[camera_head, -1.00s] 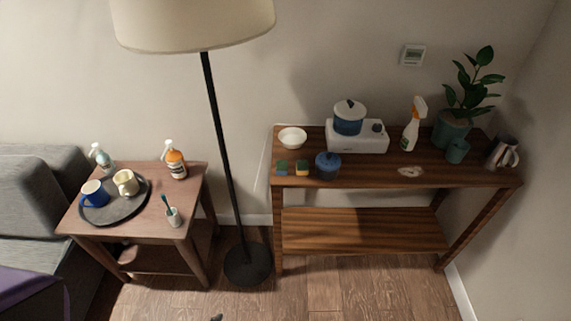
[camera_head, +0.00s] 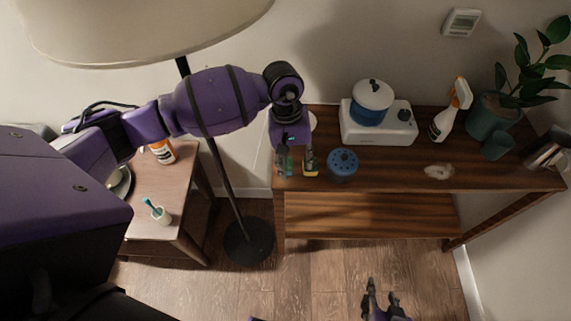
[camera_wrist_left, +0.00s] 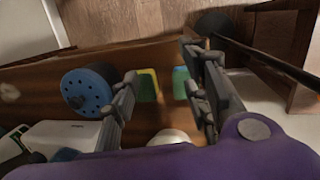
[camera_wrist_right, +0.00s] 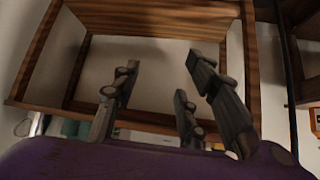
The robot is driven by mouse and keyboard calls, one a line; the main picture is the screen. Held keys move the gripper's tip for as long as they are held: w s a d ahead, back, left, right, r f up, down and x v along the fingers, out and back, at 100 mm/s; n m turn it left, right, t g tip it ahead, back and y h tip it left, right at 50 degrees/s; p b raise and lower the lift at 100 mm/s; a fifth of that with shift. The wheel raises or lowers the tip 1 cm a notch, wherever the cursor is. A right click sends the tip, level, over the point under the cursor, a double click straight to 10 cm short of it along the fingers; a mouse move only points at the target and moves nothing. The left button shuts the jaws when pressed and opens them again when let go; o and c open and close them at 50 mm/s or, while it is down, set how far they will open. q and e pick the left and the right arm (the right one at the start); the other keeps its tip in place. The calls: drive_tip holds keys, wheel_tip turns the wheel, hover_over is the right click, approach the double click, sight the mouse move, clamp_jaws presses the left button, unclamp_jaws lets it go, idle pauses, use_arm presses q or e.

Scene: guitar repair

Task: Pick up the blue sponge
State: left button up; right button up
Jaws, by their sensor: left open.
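The blue sponge (camera_wrist_left: 181,83), with a green face, lies on the wooden shelf's top near its front edge. In the left wrist view it is by my left gripper's right finger, which partly hides it. In the head view it is mostly hidden behind that gripper. My left gripper (camera_head: 297,165) is open, pointing down over the shelf top. A yellow-and-green sponge (camera_wrist_left: 148,85) lies beside the blue one, between the fingers in the left wrist view; it also shows in the head view (camera_head: 311,170). My right gripper (camera_head: 381,296) is open and empty, low in front of the shelf.
A blue pot with a holed lid (camera_head: 343,164) stands just right of the sponges. A white cooker with a blue pot (camera_head: 371,112), a spray bottle (camera_head: 449,112) and a plant (camera_head: 492,113) stand farther right. A lamp pole (camera_head: 226,180) stands left of the shelf.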

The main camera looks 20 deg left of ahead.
sight(286, 166)
use_arm(q)
drive_tip(key=shift+m+t+y, duration=0.4)
drive_tip(key=shift+m+y, duration=0.2)
drive_tip(key=shift+y, duration=0.3)
drive_tip(key=a, duration=0.1)
drive_tip(key=w+a, duration=0.1)
drive_tip(key=w+a+r, duration=0.1)
drive_tip(key=shift+a, duration=0.3)
drive_tip(key=f+b, duration=0.1)
drive_tip(key=f, duration=0.2)
drive_tip(key=f+b, duration=0.1)
drive_tip(key=f, duration=0.2)
drive_tip(key=shift+w+d+f, duration=0.1)
drive_tip(key=shift+w+f, duration=0.1)
drive_tip(key=shift+f, duration=0.2)
drive_tip(key=shift+f+b, duration=0.25)
drive_tip(key=shift+b, duration=0.1)
drive_tip(key=shift+w, duration=0.15)
drive_tip(key=c, duration=0.4)
drive_tip(key=shift+c, duration=0.2)
use_arm(e)
drive_tip(key=shift+s+d+f, duration=0.3)
drive_tip(key=shift+s+f, duration=0.15)
drive_tip(key=shift+f, duration=0.2)
drive_tip(key=shift+s+d+f, duration=0.25)
drive_tip(key=shift+s+f, duration=0.15)
drive_tip(key=shift+f, duration=0.2)
